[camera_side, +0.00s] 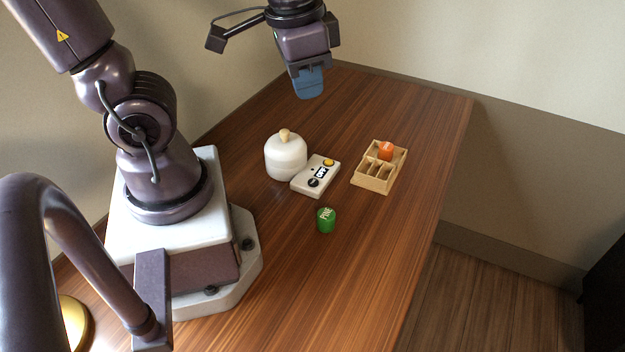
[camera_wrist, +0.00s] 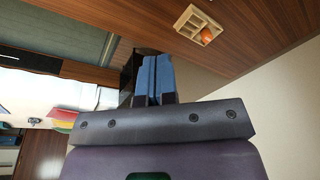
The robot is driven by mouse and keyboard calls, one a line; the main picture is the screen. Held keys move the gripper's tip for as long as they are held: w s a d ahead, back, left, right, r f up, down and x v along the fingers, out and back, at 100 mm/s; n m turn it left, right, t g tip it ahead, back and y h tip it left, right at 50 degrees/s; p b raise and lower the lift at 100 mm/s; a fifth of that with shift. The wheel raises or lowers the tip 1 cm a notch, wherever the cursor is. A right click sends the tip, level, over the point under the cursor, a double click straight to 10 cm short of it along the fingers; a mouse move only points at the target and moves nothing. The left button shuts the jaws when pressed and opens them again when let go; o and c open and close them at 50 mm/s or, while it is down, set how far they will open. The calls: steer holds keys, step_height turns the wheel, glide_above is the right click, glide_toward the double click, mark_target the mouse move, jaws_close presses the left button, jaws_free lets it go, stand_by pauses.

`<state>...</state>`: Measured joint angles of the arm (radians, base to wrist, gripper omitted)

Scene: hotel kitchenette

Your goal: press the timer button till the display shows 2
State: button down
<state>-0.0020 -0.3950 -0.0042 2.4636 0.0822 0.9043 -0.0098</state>
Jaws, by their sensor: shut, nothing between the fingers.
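The timer (camera_side: 316,176) is a flat white box on the wooden table, seen in the side view. It has a yellow button (camera_side: 328,162), a dark round knob (camera_side: 313,183) and a small display (camera_side: 321,173) whose digits are too small to read. My gripper (camera_side: 309,95) has blue fingers, shut and empty, held in the air above and behind the timer. In the wrist view my shut fingers (camera_wrist: 153,80) point away from the timer, which is not in that view.
A white lidded jar (camera_side: 286,157) stands close to the left of the timer. A wooden divided tray (camera_side: 373,184) with an orange item (camera_side: 386,150) in it is to the right; it also shows in the wrist view (camera_wrist: 187,17). The right table strip is clear.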

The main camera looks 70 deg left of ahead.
mark_target(312, 183)
steer(key=w+a+f+m+g+y, duration=0.1)
steer(key=w+a+f+g+y, duration=0.1)
steer(key=f, duration=0.6)
steer(key=w+a+f+m+g+y, duration=0.1)
steer(key=a+f+m+g+y, duration=0.1)
steer(key=a+f+g+y, duration=0.2)
steer(key=a+f+y, duration=0.1)
steer(key=a+f, duration=0.2)
steer(key=shift+w+a+f, duration=0.25)
steer(key=shift+w+f, duration=0.1)
steer(key=shift+f, duration=0.05)
steer(key=shift+f, duration=4.4)
steer(key=shift+f, duration=0.15)
steer(key=shift+f, duration=0.25)
